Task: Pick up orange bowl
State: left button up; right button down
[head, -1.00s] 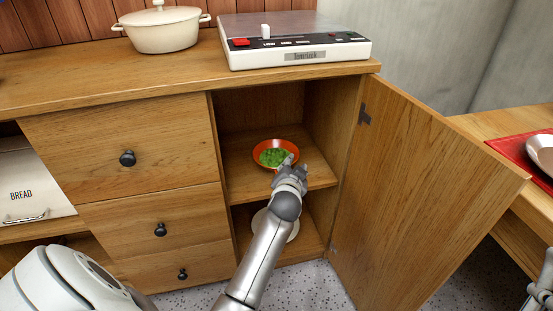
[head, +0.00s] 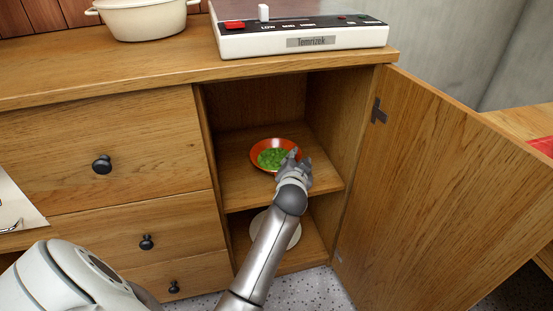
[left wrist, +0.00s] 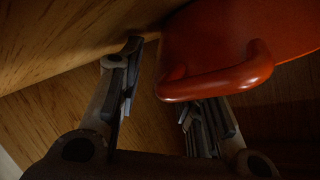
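The orange bowl (head: 261,146) stands on the upper shelf of the open cabinet, with green food (head: 270,160) in it. In the left wrist view the bowl (left wrist: 240,30) is at the upper right, and its loop handle (left wrist: 225,83) points toward my fingers. My left gripper (head: 295,162) is at the bowl's front right edge in the head view. In the left wrist view my left gripper (left wrist: 172,88) has its fingers apart, with the handle close to the right finger. I cannot tell whether they touch. My right gripper is out of view.
The cabinet door (head: 440,190) stands open on the right, and the shelf (head: 236,190) has walls on both sides. A pale round dish (head: 290,235) is on the lower shelf. An appliance (head: 300,37) and a cream pot (head: 145,20) stand on top.

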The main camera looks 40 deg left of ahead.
pick_arm(q)
jog(key=shift+w, duration=0.15)
jog(key=shift+r, duration=0.1)
grip_shut()
dwell(0.5)
